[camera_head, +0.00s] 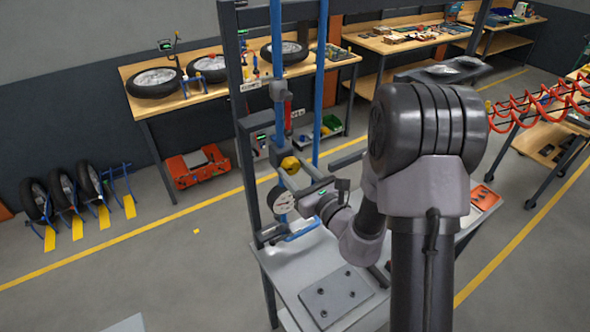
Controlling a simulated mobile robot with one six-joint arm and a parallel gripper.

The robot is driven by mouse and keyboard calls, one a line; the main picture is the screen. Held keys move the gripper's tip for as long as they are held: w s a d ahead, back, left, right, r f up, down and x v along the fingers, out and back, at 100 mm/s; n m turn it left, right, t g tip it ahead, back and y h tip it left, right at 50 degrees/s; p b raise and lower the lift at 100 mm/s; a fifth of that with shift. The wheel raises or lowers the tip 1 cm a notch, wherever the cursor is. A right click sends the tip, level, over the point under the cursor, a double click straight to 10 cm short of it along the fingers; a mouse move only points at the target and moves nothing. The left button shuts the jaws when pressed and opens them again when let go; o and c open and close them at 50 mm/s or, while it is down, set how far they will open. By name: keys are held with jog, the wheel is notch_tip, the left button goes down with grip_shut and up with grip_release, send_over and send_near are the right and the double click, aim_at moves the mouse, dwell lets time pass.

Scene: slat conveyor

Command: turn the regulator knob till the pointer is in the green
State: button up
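A yellow regulator knob (289,164) sits on the blue pipe assembly at the frame in front of me. A round white gauge (282,200) hangs just below it. The gauge is seen at an angle, and its pointer and any green zone are too small to read. My gripper (291,180) reaches in from the right, with its fingers close below the knob and beside the gauge. I cannot tell whether the fingers touch the knob, or how far apart they are. My arm covers much of the right side of the view.
Blue vertical pipes (320,85) and a dark upright post (236,110) stand close around the gripper. A grey bench top (285,265) with a bolted plate (336,296) lies below. A wooden bench with wheels (208,68) stands behind. Open floor lies to the left.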

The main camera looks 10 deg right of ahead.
grip_shut()
